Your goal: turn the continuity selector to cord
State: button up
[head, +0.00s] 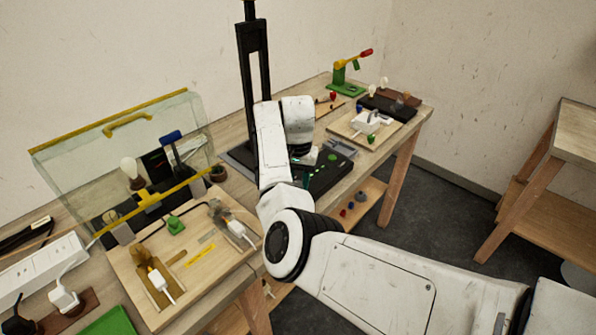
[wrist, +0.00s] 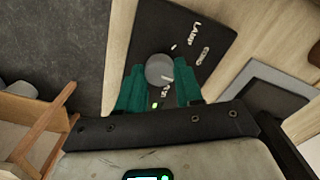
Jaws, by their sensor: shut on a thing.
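The continuity selector is a round grey knob (wrist: 160,67) on a black panel (wrist: 190,22), seen in the wrist view. My gripper (wrist: 160,84) has its teal fingers on either side of the knob and is shut on it. The words LAMP and CORD (wrist: 203,56) are printed on the panel to the right of the knob. A small green light glows between the fingers. In the head view, the black panel (head: 333,168) lies on the bench, and my arm hides the knob.
A clear-lidded case (head: 70,146) and a wooden wiring board (head: 200,262) stand to the left on the bench. A white power strip (head: 38,268) lies at far left. A green stand (head: 347,84) and a smaller board (head: 358,128) are beyond the panel.

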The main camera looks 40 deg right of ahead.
jog(key=n+p, duration=0.3)
jog(key=n, duration=0.1)
jog(key=shift+n, duration=0.4)
dwell(0.4)
jog(key=o, duration=1)
jog(key=shift+o, duration=0.2)
notch_tip(320, 180, up, 11)
jog(key=b, duration=0.1)
jog(key=shift+f, duration=0.15)
